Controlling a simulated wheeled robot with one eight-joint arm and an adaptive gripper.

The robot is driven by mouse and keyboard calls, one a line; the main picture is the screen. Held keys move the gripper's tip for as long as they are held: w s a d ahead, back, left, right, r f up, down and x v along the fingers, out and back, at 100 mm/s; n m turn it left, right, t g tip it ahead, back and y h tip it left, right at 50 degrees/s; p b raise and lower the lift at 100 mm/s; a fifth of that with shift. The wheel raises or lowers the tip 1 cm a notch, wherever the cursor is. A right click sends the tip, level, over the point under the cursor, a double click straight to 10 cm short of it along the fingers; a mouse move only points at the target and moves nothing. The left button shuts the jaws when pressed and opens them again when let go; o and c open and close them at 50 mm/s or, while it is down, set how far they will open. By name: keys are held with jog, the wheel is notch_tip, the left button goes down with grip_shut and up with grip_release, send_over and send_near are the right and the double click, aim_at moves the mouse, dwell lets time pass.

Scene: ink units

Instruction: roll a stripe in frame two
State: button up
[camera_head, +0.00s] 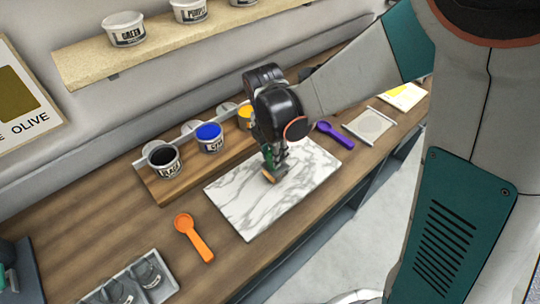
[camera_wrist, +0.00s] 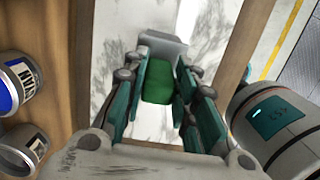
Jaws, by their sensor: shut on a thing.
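My gripper (camera_head: 275,158) is over the white marble slab (camera_head: 239,205) and is shut on a green-handled tool (camera_wrist: 158,82). In the wrist view the green handle sits between my fingers, with a grey part just beyond it. In the head view a small tan-orange piece (camera_head: 271,177) shows below my fingertips, at or just above the slab; I cannot tell whether it touches. A pale framed panel (camera_head: 369,126) lies on the bench right of the slab; I cannot tell whether it is frame two.
Open tubs of black (camera_head: 163,159), blue (camera_head: 208,136) and yellow (camera_head: 244,117) ink stand in a wooden rack behind the slab. An orange scoop (camera_head: 194,238) and a purple scoop (camera_head: 335,137) flank the slab. A grey tray (camera_head: 133,283) is front left.

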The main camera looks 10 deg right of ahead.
jog(key=shift+w+d+b, duration=0.3)
jog(key=shift+d+b, duration=0.1)
jog(key=shift+d, duration=0.05)
jog(key=shift+s+a+f, duration=0.1)
jog(key=shift+s+a, duration=0.4)
jog(key=shift+a, duration=0.2)
jog(key=shift+s+a, duration=0.5)
jog(key=shift+a, duration=0.2)
jog(key=shift+r+p, duration=1.85)
jog(key=shift+r, duration=1.2)
jog(key=shift+f, duration=0.1)
